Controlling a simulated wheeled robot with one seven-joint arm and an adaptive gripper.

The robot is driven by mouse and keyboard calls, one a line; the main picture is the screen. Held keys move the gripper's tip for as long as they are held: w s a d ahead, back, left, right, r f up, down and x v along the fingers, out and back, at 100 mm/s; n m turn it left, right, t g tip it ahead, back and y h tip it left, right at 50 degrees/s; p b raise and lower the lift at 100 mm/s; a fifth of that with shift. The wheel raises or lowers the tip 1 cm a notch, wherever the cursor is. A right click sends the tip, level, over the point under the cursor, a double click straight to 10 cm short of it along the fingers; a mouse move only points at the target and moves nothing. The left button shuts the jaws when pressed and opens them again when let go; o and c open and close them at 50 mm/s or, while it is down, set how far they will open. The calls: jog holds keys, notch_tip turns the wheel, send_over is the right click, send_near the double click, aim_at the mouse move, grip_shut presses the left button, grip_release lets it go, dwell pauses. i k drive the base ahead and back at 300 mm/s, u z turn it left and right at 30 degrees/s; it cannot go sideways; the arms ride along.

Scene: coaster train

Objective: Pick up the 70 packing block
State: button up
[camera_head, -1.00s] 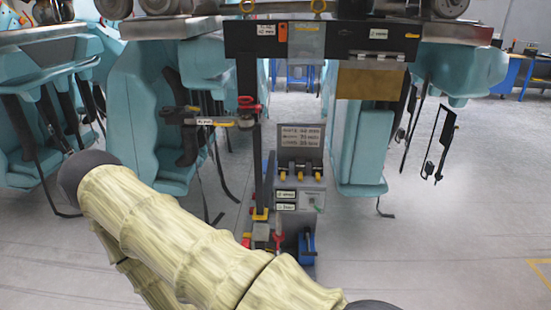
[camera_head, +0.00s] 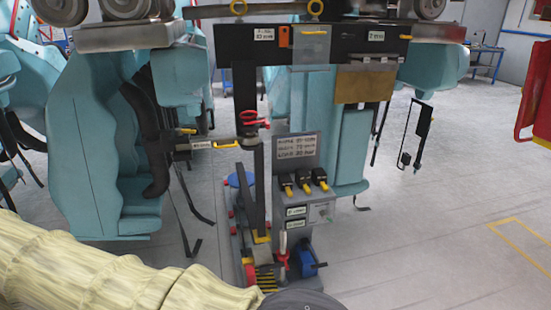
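I cannot pick out a packing block marked 70 for certain. A grey sign (camera_head: 297,147) on the stand bears several lines of text with mm figures, one of which seems to read 70 mm. Below it the grey stand (camera_head: 303,208) carries several black-and-yellow fittings (camera_head: 304,184) in a row. A small greyish block (camera_head: 262,253) sits at the foot of the dark post; its marking is too small to read. My arm in its beige cover crosses the lower left. My gripper is not in view.
A red hand tool (camera_head: 282,260) and a blue part (camera_head: 307,262) are at the stand's base. Teal seats (camera_head: 95,150) hang at left with dangling straps. A dark crossbeam (camera_head: 345,45) spans above. Clear floor (camera_head: 440,220) lies to the right, with a red frame (camera_head: 537,95) at the edge.

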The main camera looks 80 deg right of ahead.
aim_at(302, 178)
jog(key=z, duration=0.3)
jog(key=i, duration=1.4)
jog(key=z, duration=1.55)
jog(key=i, duration=0.8)
jog(key=z, duration=0.9)
